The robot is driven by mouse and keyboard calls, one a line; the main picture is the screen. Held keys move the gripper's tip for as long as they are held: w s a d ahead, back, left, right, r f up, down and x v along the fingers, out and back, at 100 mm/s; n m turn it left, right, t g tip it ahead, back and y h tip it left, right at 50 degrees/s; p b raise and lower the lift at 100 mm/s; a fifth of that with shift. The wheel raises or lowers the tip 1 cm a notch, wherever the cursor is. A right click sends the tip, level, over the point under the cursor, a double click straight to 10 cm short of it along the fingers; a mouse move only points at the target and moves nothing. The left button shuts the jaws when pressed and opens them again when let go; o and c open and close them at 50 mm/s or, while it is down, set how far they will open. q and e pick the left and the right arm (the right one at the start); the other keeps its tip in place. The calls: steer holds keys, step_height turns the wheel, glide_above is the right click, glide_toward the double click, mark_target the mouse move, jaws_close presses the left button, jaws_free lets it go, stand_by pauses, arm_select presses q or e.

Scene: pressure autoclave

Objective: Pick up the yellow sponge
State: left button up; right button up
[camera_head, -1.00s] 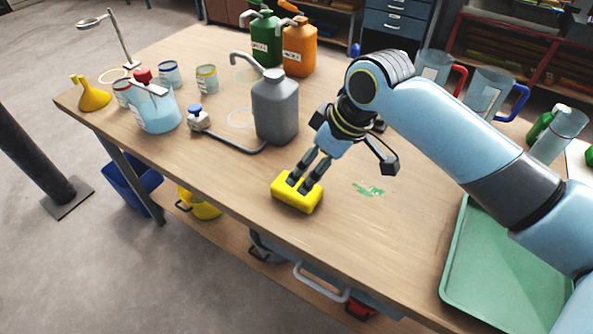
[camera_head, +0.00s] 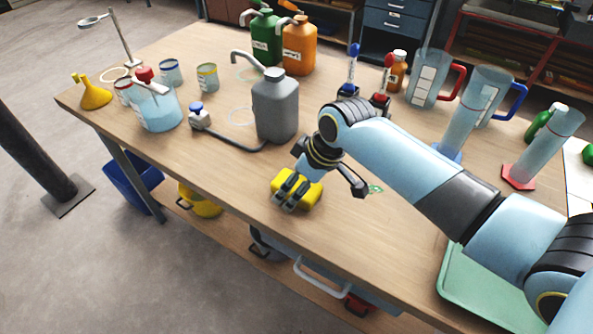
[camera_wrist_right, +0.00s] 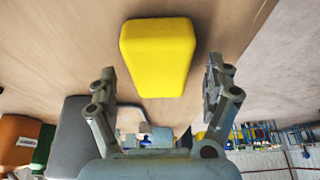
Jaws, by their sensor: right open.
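The yellow sponge (camera_head: 309,193) lies on the wooden table near its front edge in the head view. In the right wrist view the sponge (camera_wrist_right: 158,55) sits centred ahead of the fingers. My right gripper (camera_head: 286,198) is over the left part of the sponge in the head view, its fingers hiding some of it. In the wrist view the right gripper (camera_wrist_right: 160,85) is open, one finger to each side of the sponge's line, with nothing held. Whether the fingers touch the sponge is unclear. My left gripper is not in view.
A grey jug (camera_head: 275,108) with a spout stands behind the sponge. A hose runs to a small blue-capped bottle (camera_head: 199,117). A green tray (camera_head: 452,300) lies at the right. Bare table (camera_head: 240,175) is left of the sponge.

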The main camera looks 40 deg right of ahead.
steer(key=shift+f, duration=0.25)
stand_by(0.4)
steer(key=c, duration=0.9)
